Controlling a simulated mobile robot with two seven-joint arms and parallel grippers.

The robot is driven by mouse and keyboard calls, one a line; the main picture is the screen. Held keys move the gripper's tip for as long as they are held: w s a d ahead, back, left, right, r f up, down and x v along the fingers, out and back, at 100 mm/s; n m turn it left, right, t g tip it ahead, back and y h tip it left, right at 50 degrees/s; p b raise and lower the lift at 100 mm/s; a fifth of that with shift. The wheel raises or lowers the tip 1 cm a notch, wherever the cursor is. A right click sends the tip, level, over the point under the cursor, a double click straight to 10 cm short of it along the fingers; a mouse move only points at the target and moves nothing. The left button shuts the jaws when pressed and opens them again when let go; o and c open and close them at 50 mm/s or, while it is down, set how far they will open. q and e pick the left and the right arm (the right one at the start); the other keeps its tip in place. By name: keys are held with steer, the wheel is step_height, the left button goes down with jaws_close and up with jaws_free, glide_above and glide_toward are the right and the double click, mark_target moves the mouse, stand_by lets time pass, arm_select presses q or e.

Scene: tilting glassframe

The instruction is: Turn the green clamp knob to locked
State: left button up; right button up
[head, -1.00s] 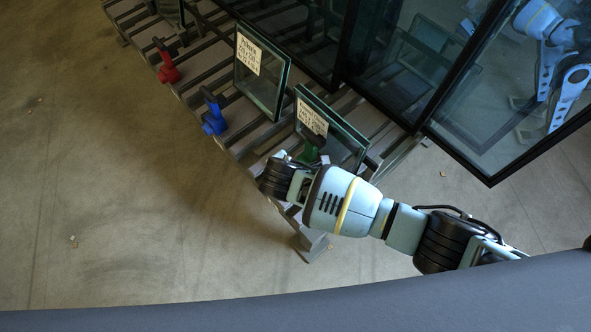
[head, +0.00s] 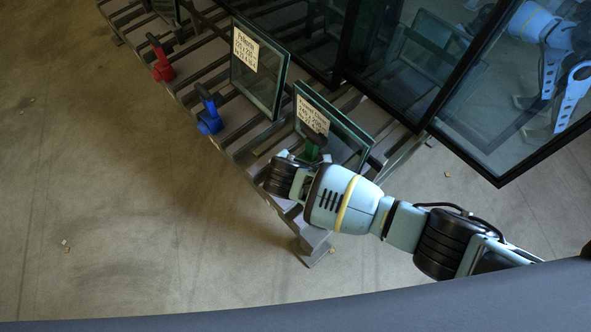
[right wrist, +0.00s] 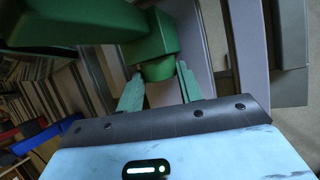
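The green clamp knob (head: 311,152) stands at the foot of the nearest glass pane on the slatted rack, partly hidden by my right arm. In the right wrist view the green knob (right wrist: 157,69) fills the upper middle, with a wide green handle (right wrist: 95,22) reaching to the upper left. My right gripper (right wrist: 158,72) has its two fingers apart, one on each side of the knob's round lower part. I cannot tell whether they press on it. The head view hides these fingers behind the wrist. My left gripper is not in view.
A blue clamp (head: 209,119) and a red clamp (head: 161,67) sit farther along the rack's edge (head: 228,152). Labelled glass panes (head: 262,84) stand upright on the rack. Dark-framed glass panels (head: 500,105) rise at the right.

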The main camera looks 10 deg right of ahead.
steer(key=shift+c, duration=1)
steer(key=shift+s+d+t+p, duration=0.1)
steer(key=shift+t+p, duration=0.3)
steer(key=shift+p, duration=0.1)
steer(key=shift+y, duration=0.4)
steer(key=o, duration=1)
steer(key=shift+f, duration=0.1)
